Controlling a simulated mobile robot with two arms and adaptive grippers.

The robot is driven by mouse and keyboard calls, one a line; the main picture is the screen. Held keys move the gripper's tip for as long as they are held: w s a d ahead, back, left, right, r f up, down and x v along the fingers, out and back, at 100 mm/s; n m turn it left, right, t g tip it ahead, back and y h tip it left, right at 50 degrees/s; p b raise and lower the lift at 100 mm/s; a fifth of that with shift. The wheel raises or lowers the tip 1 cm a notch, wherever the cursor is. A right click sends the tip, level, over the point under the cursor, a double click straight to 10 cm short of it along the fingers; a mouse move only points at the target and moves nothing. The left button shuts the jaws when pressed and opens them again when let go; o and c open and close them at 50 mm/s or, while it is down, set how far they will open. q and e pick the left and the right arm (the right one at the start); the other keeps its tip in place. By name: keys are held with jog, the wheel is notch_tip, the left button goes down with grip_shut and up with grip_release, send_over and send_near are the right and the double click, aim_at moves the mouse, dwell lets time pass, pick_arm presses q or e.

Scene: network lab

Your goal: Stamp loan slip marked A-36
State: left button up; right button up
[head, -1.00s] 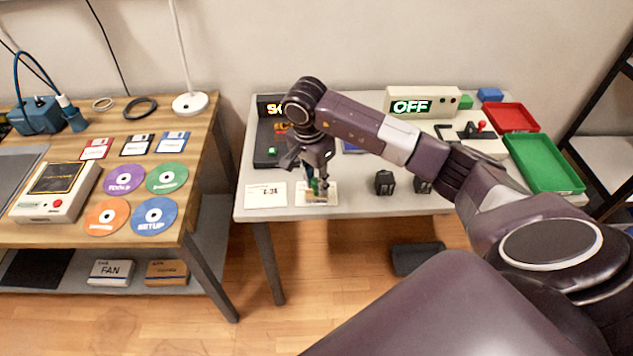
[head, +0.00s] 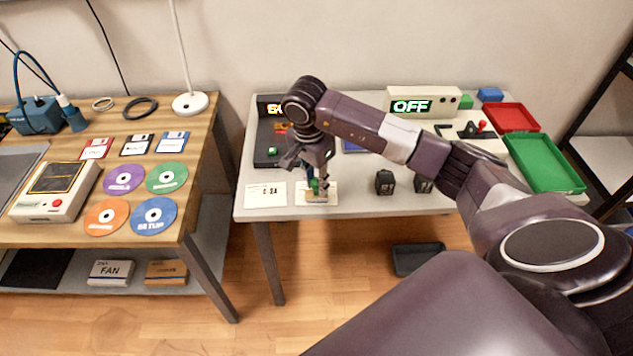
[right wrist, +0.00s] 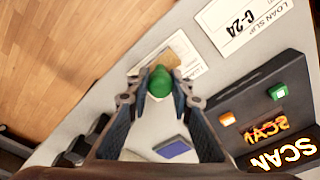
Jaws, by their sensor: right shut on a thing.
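My right gripper (head: 318,182) is shut on a stamp with a round green knob (right wrist: 160,82), upright over a white loan slip (head: 333,188) near the table's front edge. The slip also shows in the right wrist view (right wrist: 190,62), partly hidden by the stamp, and its mark cannot be read. I cannot tell whether the stamp touches the slip. A second loan slip (head: 265,195) lies left of it, and in the right wrist view (right wrist: 241,25) its mark looks like C-24. A blue pad (right wrist: 173,147) lies behind the stamp. My left gripper is not in view.
A dark scan device (head: 268,150) stands at the back left of the grey table. Two small black objects (head: 384,182) sit right of the gripper. A beige box reading OFF (head: 440,100), a red tray (head: 532,128) and a green tray (head: 568,182) are farther right.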

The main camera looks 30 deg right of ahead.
jog(key=shift+s, duration=0.1)
dwell(0.3)
jog(key=shift+r+p, duration=0.65)
jog(key=shift+r, duration=0.2)
jog(key=shift+r+p, duration=1.45)
jog(key=shift+r, duration=1.15)
